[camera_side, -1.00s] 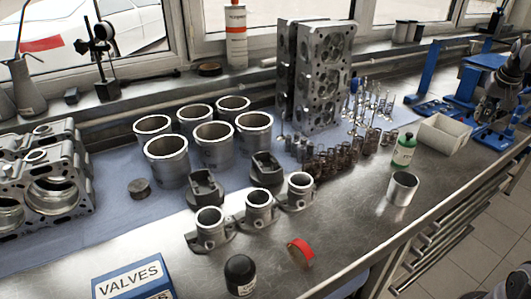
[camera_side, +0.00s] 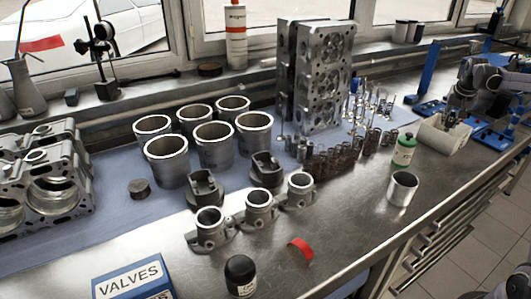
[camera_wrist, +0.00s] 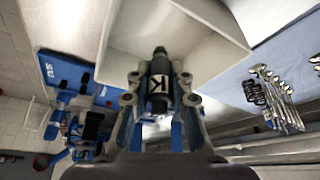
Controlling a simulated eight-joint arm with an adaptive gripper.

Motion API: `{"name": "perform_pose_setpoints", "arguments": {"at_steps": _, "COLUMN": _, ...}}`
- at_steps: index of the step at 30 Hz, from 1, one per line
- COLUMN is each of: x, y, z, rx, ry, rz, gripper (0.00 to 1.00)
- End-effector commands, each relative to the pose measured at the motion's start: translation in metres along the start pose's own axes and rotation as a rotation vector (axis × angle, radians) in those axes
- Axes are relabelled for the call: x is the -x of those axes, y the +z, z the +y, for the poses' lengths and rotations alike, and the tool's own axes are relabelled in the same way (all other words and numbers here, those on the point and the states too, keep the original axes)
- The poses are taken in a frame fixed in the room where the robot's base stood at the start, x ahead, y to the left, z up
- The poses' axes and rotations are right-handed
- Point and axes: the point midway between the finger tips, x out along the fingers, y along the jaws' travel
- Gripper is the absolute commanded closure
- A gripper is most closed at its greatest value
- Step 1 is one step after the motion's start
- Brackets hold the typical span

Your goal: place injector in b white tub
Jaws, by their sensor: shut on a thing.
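The injector (camera_wrist: 160,82) is a dark, slim part with a white label marked with a dark letter. My gripper (camera_wrist: 158,90) is shut on it in the wrist view. The white tub (camera_wrist: 185,40) lies just past the fingertips there, and the injector's tip shows against its inside. In the side view my gripper (camera_side: 449,117) is over the white tub (camera_side: 440,140), its fingers at the tub's opening. The injector is too small to make out clearly in the side view. I cannot tell whether it touches the tub floor.
Valves and springs (camera_side: 370,105) stand to the left on a blue mat. The bench front edge is close by.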

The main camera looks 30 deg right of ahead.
Motion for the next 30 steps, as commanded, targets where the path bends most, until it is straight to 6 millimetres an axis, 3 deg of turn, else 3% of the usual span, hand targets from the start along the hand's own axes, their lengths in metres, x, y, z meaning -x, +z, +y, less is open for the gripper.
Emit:
{"name": "perform_pose_setpoints", "arguments": {"at_steps": 10, "x": -0.035, "y": 0.014, "z": -0.001, "rx": 0.0, "ry": 0.001, "rz": 0.0, "gripper": 1.0}}
{"name": "perform_pose_setpoints", "arguments": {"at_steps": 23, "x": -0.041, "y": 0.016, "z": -0.001, "rx": 0.0, "ry": 0.001, "rz": 0.0, "gripper": 1.0}}
{"name": "perform_pose_setpoints", "arguments": {"at_steps": 24, "x": -0.041, "y": 0.017, "z": -0.001, "rx": 0.0, "ry": 0.001, "rz": 0.0, "gripper": 0.77}}
{"name": "perform_pose_setpoints", "arguments": {"at_steps": 26, "x": -0.041, "y": 0.017, "z": -0.001, "rx": 0.0, "ry": 0.001, "rz": 0.0, "gripper": 0.6}}
{"name": "perform_pose_setpoints", "arguments": {"at_steps": 30, "x": -0.041, "y": 0.017, "z": -0.001, "rx": 0.0, "ry": 0.001, "rz": 0.0, "gripper": 0.57}}
